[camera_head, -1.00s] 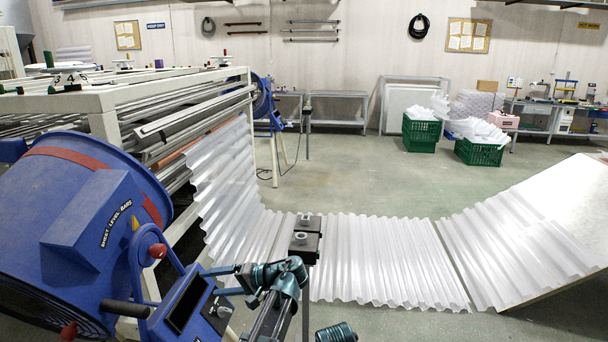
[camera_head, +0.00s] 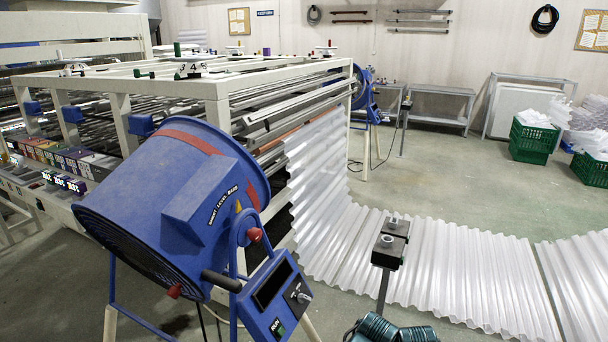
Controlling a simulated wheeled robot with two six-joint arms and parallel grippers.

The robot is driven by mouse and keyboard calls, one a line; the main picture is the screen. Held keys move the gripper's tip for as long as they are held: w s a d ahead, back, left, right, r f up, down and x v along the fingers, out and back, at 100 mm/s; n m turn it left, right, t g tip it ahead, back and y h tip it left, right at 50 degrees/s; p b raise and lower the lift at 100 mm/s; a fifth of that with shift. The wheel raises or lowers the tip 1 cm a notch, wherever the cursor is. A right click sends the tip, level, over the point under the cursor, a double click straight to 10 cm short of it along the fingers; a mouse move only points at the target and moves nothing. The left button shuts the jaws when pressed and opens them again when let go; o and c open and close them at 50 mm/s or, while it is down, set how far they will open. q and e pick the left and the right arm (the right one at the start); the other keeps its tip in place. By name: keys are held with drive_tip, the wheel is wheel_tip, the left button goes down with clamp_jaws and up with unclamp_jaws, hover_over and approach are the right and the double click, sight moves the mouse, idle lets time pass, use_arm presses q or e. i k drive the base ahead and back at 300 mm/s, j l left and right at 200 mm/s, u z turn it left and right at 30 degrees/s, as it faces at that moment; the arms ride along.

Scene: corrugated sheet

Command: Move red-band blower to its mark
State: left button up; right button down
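The red-band blower (camera_head: 175,205) is a large blue drum on a blue frame in the left foreground, with a red band round its far part. Its drum is tilted, with a dark grille facing the lower left. A control panel (camera_head: 270,300) with a dark display and a knob is at its lower right. No floor mark for it can be made out. Teal parts of my arms show at the bottom edge, right of the panel and apart from the blower. Neither gripper's fingers are in view.
A long cream machine frame (camera_head: 215,100) stands behind the blower. White corrugated sheet (camera_head: 430,265) runs down from it and across to the right. A black block (camera_head: 390,245) on a post stands before the sheet. Another blue blower (camera_head: 364,92) stands beyond. Open floor lies behind the sheet.

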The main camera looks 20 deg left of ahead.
sight(177, 193)
drive_tip(key=u, duration=1.6)
